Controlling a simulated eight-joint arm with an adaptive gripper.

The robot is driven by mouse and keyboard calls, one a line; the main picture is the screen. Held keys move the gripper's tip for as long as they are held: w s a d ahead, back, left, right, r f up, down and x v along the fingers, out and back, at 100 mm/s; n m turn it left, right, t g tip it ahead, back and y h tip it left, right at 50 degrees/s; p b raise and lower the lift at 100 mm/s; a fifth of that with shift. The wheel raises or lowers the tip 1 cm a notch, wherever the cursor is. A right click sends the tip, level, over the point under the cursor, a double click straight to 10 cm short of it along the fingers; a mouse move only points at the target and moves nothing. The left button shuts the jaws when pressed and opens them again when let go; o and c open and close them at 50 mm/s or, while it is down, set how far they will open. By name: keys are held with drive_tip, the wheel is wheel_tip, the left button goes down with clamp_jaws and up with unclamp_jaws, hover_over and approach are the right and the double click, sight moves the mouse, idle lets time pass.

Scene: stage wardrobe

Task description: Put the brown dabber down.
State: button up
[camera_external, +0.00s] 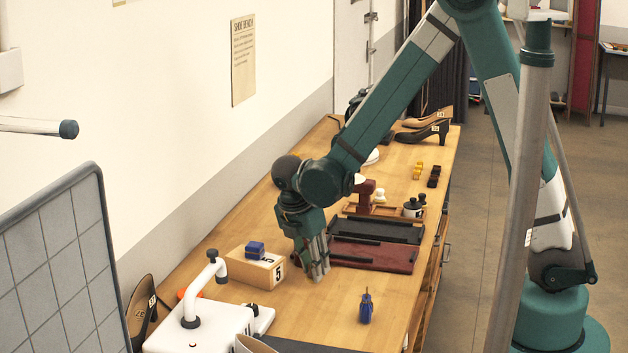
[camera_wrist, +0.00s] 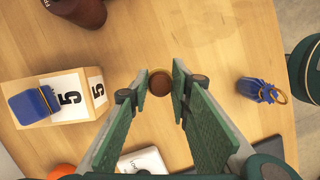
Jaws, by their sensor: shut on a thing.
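The brown dabber (camera_wrist: 160,82) shows in the wrist view as a small round brown end with a pale gold rim. It sits between the fingertips of my gripper (camera_wrist: 160,90), which is shut on it. In the external view my gripper (camera_external: 319,273) points down over the wooden bench (camera_external: 335,303), its fingertips close to the bench top. The dabber cannot be made out there, being hidden by the fingers. I cannot tell whether it touches the bench.
A wooden block marked 5 (camera_external: 255,270) carries a blue piece (camera_external: 255,249) to the left. A blue item with a gold ring (camera_external: 365,308) stands right. Dark red (camera_external: 400,260) and black (camera_external: 400,232) trays lie behind. A white machine (camera_external: 200,330) stands in front. Bare wood surrounds the fingertips.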

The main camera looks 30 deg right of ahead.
drive_tip(key=shift+f, duration=0.2)
drive_tip(key=shift+f, duration=2.05)
drive_tip(key=shift+f, duration=0.1)
drive_tip(key=o, duration=0.8)
drive_tip(key=shift+c, duration=0.2)
drive_tip(key=v, duration=1.2)
drive_tip(key=shift+d+r, duration=0.15)
drive_tip(key=shift+r, duration=0.05)
